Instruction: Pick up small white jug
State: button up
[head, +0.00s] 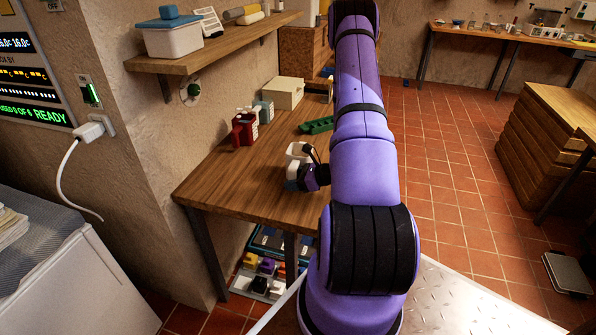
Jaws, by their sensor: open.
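A small white object (296,150), which looks like the white jug, stands on the wooden table (225,178) near its right side. It is small in the head view and partly covered by my wrist, so its handle and spout cannot be made out. My gripper (309,172) is right at the white object, just to its right and low over the table. Its jaws are open, but the fingertips are mostly hidden, and whether they touch the jug cannot be told.
A red jug-like item (243,131), a pale green one (264,110) and a cream box (284,92) stand along the wall. A green block (317,125) lies behind my gripper. A shelf (215,47) overhangs the back left. The table's front left is clear.

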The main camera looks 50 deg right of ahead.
aim_at(296, 170)
jog(key=shift+w+a+f, duration=0.1)
jog(key=shift+w+f, duration=0.05)
jog(key=shift+w, duration=0.05)
grip_shut()
jog(key=shift+r, duration=0.95)
notch_tip(296, 170, up, 2)
jog(key=s+d+r, duration=0.1)
jog(key=s+d, duration=0.3)
jog(key=d, duration=1.1)
jog(key=shift+s+d, duration=0.2)
jog(key=shift+d, duration=0.05)
jog(key=shift+r, duration=0.1)
